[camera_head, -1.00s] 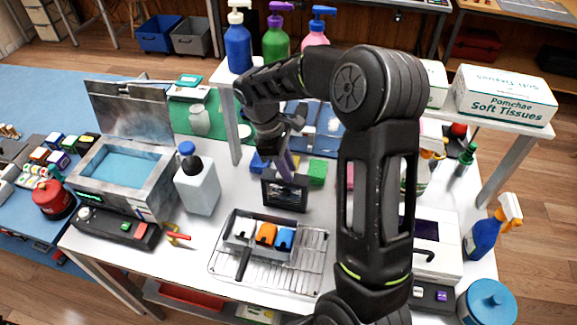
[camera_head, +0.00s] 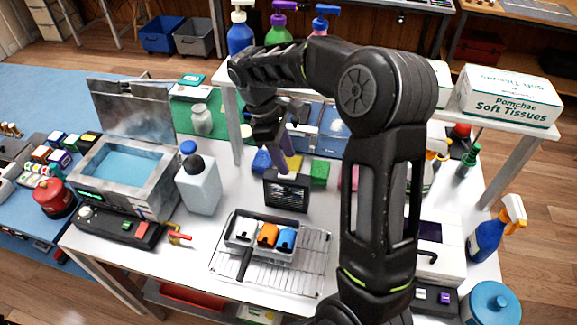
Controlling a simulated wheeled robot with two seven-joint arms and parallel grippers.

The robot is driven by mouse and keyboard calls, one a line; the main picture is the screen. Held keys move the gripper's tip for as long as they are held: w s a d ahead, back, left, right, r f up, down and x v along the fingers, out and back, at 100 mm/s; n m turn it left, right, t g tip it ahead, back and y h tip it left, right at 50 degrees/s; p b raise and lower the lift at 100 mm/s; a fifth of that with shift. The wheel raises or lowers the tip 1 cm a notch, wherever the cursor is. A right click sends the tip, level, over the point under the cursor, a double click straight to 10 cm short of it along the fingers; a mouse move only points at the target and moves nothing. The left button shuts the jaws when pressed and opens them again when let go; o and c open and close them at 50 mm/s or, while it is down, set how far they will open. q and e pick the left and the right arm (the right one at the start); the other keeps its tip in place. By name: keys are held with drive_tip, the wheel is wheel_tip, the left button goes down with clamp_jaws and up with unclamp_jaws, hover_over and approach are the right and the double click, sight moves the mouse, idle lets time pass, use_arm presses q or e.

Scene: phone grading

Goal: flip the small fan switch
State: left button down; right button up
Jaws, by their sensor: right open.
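The small fan (camera_head: 287,193) is a dark box with a grille front, standing upright at the middle of the white table. Its switch cannot be made out. My right gripper (camera_head: 284,160) hangs just above and behind the fan's top edge, fingers pointing down; it is open, and I see nothing held in it. Whether a finger touches the fan cannot be told. My left gripper is not in view.
A wire rack (camera_head: 300,262) with a grey tray of orange, blue and white pieces lies in front of the fan. A white bottle (camera_head: 199,187) stands to its left, colored blocks (camera_head: 319,172) behind. A shelf (camera_head: 515,165) holding tissue boxes stands at right.

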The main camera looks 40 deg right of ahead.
drive_tip(key=p+v, duration=0.1)
drive_tip(key=v, duration=0.2)
drive_tip(key=shift+r, duration=0.3)
idle(0.3)
